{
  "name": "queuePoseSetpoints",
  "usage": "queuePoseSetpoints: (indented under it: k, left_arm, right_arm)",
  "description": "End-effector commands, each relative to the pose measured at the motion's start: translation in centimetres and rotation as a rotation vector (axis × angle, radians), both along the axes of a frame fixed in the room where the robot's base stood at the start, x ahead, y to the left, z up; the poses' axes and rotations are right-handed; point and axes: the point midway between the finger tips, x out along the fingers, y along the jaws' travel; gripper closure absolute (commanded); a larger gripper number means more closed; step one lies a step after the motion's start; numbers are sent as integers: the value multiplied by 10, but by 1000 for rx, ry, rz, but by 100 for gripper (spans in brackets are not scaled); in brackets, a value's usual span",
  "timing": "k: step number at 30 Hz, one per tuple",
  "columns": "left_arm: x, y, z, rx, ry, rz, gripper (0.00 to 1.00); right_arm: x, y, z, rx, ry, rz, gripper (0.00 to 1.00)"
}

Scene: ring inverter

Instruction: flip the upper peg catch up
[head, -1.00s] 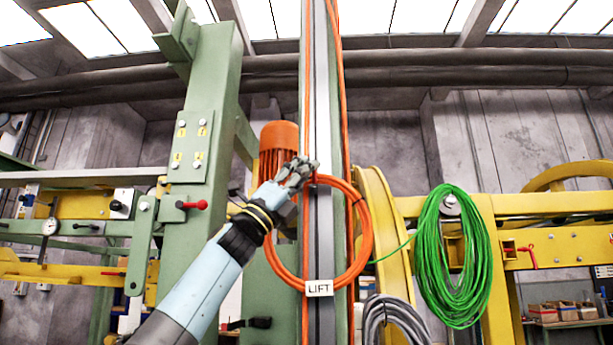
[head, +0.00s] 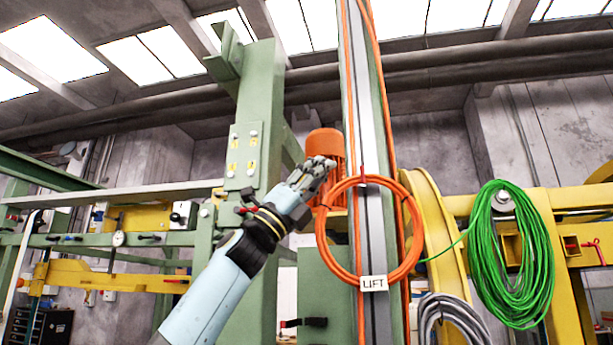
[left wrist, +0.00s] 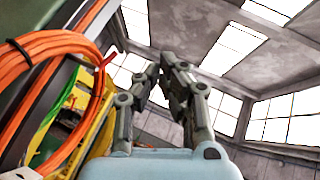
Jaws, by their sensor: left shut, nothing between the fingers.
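A coil of orange cable (head: 322,240) hangs on the upright lift column (head: 376,235), with a white LIFT tag (head: 374,283) low on it. A small red piece, which looks like the upper peg catch (head: 362,172), stands up from the top of the coil. It also shows as a red tip (left wrist: 109,60) beside the cable in the left wrist view. My left gripper (head: 326,166) is shut and empty, left of the catch and apart from it in the picture. Its fingers (left wrist: 163,66) point up, clear of the cable. My right gripper is not in view.
An orange motor (head: 326,146) stands behind my left gripper. A green post (head: 257,120) rises to its left. Green cable (head: 510,255) and grey cable (head: 450,315) hang to the right, near a yellow wheel (head: 430,215).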

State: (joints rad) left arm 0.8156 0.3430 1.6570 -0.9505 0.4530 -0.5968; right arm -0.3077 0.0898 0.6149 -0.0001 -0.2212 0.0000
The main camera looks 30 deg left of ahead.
Motion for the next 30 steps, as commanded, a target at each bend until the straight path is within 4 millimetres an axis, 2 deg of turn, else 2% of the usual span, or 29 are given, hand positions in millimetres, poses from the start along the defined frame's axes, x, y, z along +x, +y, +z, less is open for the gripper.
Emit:
queuePoseSetpoints:
  k: [4,9,16,27,30]
  left_arm:
    - [-22,7,-8,3,-1,2,100]
    - [-34,11,-9,1,-1,-1,100]
    - [-35,11,-8,0,-1,-1,100]
    - [-35,11,-8,0,-2,-1,100]
    - [-32,11,-18,0,14,-1,100]
  right_arm:
    - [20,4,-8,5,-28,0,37]
    - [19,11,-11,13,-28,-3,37]
    - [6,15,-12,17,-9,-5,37]
    - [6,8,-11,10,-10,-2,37]
    - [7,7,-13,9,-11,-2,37]
